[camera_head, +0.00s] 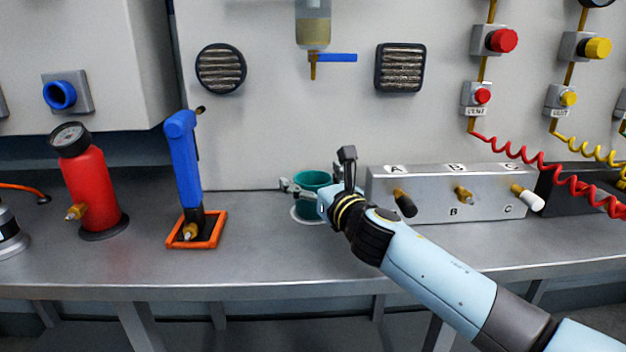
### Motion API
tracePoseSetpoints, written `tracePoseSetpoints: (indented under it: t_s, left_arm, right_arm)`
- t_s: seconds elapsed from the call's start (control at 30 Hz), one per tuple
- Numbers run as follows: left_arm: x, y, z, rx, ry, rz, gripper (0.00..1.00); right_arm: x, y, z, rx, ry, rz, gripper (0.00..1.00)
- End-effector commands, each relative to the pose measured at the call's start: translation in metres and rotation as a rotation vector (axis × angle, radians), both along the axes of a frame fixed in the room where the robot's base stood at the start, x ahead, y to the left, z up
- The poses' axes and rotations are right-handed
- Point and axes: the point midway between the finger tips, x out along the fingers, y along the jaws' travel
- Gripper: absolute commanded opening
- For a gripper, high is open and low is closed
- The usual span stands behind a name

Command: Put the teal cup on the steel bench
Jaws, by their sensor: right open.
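The teal cup (312,181) stands near the back of the steel bench (290,262), left of a metal valve block. A pale ring shows around its base on the bench. My right gripper (305,190) is at the cup, with one finger at the cup's left side. My left gripper is not in view.
A valve block (445,195) stands right of the cup. A blue-handled tool (184,160) in an orange frame (205,243) and a red cylinder (85,185) with a gauge stand on the left. A blue-lever tap (335,57) hangs above the cup. The front middle bench is clear.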

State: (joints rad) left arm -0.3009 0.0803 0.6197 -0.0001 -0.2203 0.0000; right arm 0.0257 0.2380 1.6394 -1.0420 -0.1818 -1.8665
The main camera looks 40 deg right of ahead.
Motion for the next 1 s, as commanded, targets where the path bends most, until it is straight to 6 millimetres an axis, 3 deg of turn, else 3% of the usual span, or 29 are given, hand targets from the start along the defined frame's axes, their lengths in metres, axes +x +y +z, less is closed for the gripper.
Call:
tracePoseSetpoints:
  t_s: [0.17,0.7,1.0]
  left_arm:
    - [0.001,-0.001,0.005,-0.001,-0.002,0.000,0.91]
    - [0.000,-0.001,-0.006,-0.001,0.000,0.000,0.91]
    - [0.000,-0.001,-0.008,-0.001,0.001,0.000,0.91]
  right_arm:
    - [-0.001,0.000,0.005,0.000,0.000,0.000,0.92]
    - [-0.106,0.017,0.001,0.000,0.002,0.000,0.92]
    - [-0.119,0.019,0.004,0.001,0.000,0.000,0.92]
